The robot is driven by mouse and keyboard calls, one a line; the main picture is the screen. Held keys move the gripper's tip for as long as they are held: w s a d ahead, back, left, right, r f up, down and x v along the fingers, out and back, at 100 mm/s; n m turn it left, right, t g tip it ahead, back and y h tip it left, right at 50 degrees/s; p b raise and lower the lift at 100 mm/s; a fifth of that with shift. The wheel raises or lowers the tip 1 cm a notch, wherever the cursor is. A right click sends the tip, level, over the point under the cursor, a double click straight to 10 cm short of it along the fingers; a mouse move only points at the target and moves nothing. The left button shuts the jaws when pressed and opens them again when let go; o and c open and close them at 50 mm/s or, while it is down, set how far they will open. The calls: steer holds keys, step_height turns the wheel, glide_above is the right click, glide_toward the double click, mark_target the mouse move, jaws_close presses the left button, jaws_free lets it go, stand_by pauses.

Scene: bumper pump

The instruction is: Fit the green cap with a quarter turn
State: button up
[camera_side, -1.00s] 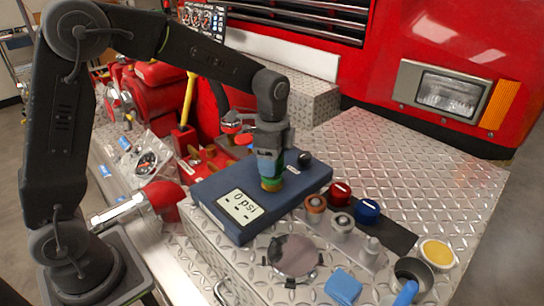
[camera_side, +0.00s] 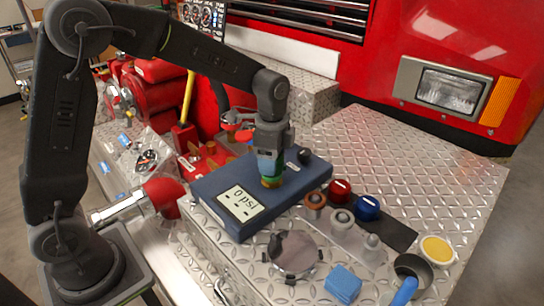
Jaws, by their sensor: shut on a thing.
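The green cap (camera_side: 271,178) is at the top of a blue box with a display, partly hidden by my gripper's fingers. An orange-brown ring (camera_side: 271,184) shows just under it. My gripper (camera_side: 270,172) points straight down and is shut on the green cap. The blue box (camera_side: 230,227) lies flat on the diamond plate, and its display (camera_side: 241,203) reads 0 psi. I cannot tell whether the cap is seated or how it is turned.
A black knob (camera_side: 304,156) stands on the box's right end. A red cap (camera_side: 340,190) and a blue cap (camera_side: 368,207) sit on a dark strip at the right. The diamond plate (camera_side: 415,160) behind is clear.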

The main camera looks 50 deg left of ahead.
steer(key=shift+f, duration=0.2)
stand_by(0.4)
steer(key=m, duration=0.4)
steer(key=shift+m, duration=0.6)
steer(key=shift+r, duration=0.1)
steer(key=m, duration=0.3)
steer(key=shift+m, duration=1.1)
